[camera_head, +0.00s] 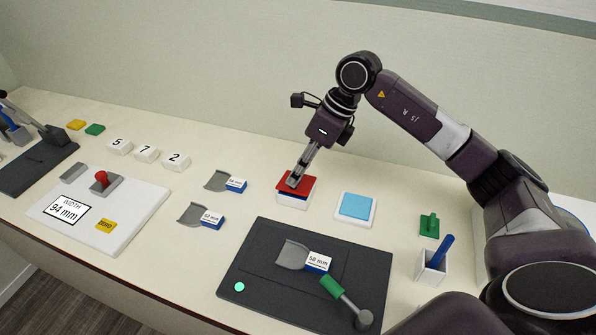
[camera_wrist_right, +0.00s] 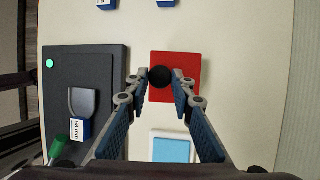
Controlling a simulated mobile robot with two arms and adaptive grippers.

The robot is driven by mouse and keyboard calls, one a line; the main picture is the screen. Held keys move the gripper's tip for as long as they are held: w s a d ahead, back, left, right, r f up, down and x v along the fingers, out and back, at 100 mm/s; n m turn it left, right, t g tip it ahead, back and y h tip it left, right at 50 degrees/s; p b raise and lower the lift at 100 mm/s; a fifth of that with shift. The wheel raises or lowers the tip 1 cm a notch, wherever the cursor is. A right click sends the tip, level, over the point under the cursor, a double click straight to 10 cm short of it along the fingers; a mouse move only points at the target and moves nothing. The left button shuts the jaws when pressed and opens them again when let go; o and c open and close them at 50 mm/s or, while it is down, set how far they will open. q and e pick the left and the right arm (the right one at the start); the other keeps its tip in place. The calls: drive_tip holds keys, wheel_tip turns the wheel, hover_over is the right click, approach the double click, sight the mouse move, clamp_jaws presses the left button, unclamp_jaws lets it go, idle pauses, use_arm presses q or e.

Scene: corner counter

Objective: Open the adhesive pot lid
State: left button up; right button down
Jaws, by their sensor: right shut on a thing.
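A round black knob (camera_wrist_right: 160,74) stands on the lid. My right gripper (camera_head: 293,181) reaches down onto the lid from above. Its fingertips (camera_wrist_right: 160,80) are shut on the knob, one on each side. The fingers hide part of the lid in the head view. My left gripper is not in view.
A white pad with a blue top (camera_head: 356,206) stands just right of the pot. A dark mat (camera_head: 260,262) in front holds a scoop with a 58 mm tag and a green-handled tool (camera_head: 345,300). A white holder (camera_head: 431,269) and green block (camera_head: 429,226) stand right.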

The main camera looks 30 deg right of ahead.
sight(304, 178)
drive_tip(key=shift+w+d+r+g+y, duration=0.35)
drive_tip(key=shift+w+r+g+y, duration=0.05)
drive_tip(key=shift+r, duration=0.15)
drive_tip(key=shift+w+d+r, duration=0.45)
drive_tip(key=shift+d+r, duration=0.05)
drive_tip(key=shift+d, duration=0.45)
drive_tip(key=shift+f, duration=0.15)
drive_tip(key=c, duration=2.2)
unclamp_jaws()
drive_tip(key=o, duration=0.5)
drive_tip(key=shift+w+d+f, duration=0.15)
drive_tip(key=shift+w, duration=0.2)
drive_tip(key=shift+o, duration=0.2)
